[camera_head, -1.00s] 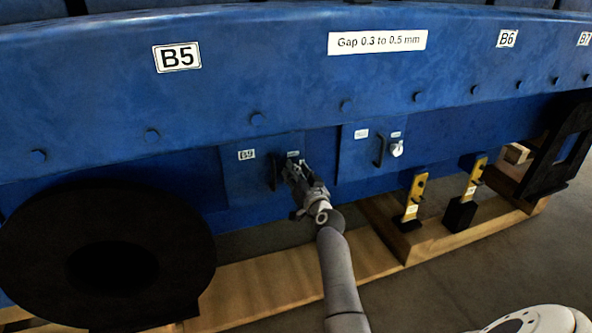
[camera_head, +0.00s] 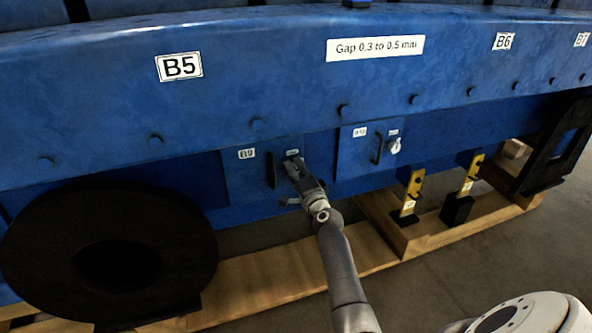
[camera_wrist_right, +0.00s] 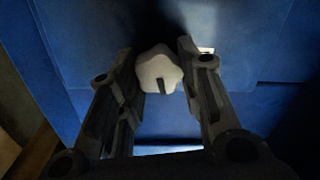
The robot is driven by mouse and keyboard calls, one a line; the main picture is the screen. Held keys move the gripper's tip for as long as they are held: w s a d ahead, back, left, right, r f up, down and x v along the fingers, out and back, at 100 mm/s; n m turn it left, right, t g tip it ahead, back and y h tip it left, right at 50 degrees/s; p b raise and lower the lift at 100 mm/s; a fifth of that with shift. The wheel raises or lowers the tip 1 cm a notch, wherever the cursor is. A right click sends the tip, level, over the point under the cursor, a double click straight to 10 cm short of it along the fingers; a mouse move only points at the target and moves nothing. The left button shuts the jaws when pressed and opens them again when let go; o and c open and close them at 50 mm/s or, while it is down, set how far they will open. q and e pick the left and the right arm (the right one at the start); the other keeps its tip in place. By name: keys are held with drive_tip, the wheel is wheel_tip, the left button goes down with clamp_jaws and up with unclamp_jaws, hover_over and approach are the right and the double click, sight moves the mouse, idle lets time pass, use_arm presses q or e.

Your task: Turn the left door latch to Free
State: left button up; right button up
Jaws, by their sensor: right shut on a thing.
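The left door (camera_head: 250,182), labelled B9, is a blue panel low on the engine side with a dark vertical handle (camera_head: 272,170). My right gripper (camera_head: 293,163) is at the right part of this door, just right of the handle, and covers the latch in the head view. In the right wrist view the latch is a white lobed knob (camera_wrist_right: 159,70) with a dark mark on its lower part. It sits between the two fingers of my right gripper (camera_wrist_right: 160,75), which are shut on it. My left gripper is not in view.
A similar door (camera_head: 360,153) with a handle and a white knob (camera_head: 395,146) is to the right. A black ring (camera_head: 60,290) stands at the left. Two yellow tools (camera_head: 411,190) (camera_head: 470,177) stand by the wooden beams (camera_head: 270,285) below.

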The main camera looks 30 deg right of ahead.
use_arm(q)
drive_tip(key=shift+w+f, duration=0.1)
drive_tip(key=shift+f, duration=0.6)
use_arm(e)
drive_tip(key=shift+m, duration=1.2)
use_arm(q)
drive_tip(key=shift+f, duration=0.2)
use_arm(e)
drive_tip(key=o, duration=1)
drive_tip(key=shift+d+f, duration=0.1)
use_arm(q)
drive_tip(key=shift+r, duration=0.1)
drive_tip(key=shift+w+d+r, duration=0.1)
use_arm(e)
drive_tip(key=shift+s, duration=0.1)
drive_tip(key=v, duration=1.2)
